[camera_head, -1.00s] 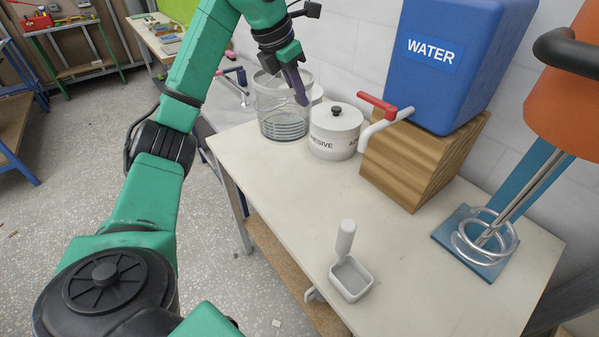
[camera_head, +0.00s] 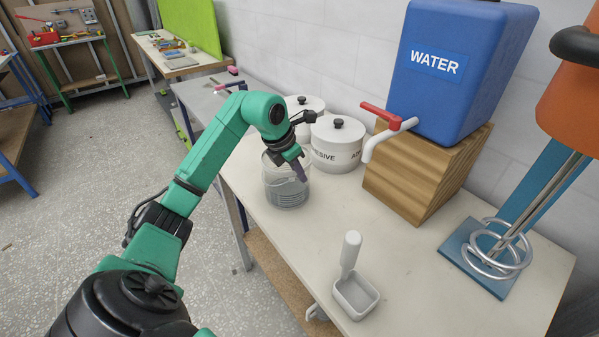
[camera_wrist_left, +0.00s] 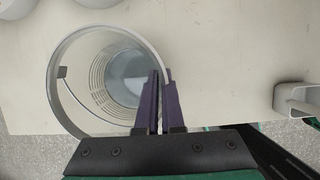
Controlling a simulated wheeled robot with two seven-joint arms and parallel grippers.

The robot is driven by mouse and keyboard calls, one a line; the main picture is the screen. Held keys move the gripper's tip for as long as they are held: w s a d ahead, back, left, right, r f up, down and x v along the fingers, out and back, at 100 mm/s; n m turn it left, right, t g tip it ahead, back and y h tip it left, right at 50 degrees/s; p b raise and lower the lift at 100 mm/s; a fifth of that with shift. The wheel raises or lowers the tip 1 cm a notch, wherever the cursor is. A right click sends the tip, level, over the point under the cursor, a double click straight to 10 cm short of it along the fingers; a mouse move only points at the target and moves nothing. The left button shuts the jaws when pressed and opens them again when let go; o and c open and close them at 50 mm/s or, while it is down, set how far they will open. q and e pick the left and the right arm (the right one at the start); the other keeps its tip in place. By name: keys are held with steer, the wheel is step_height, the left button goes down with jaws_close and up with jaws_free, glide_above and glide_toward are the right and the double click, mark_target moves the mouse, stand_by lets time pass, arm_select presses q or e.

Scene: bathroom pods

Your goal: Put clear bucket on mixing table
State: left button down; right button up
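The clear bucket (camera_head: 287,188) is upright over the left end of the pale mixing table (camera_head: 300,245), in front of the white pots. I cannot tell whether its base touches the tabletop. My left gripper (camera_head: 301,172) is at the bucket's right rim, its dark purple fingers pointing down. In the left wrist view the fingers (camera_wrist_left: 160,80) are close together with the rim of the bucket (camera_wrist_left: 70,112) between them. The bucket looks empty, and its ridged inner wall shows. My right gripper is not in view.
White lidded pots (camera_head: 338,145) stand behind the bucket. A blue water tank (camera_head: 455,75) with a red-handled tap sits on a wooden block (camera_head: 415,175). A white scoop (camera_head: 355,293) lies at the front. A blue stirrer stand (camera_head: 480,262) is at right. The tabletop's middle is clear.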

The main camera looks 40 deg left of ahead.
arm_select(q)
steer(key=c, duration=1.1)
jaws_free()
steer(key=shift+o, duration=0.2)
steer(key=shift+s+a+r, duration=0.1)
steer(key=shift+r, duration=0.4)
steer(key=v, duration=1.1)
steer(key=shift+s+b, duration=0.2)
steer(key=shift+b, duration=0.15)
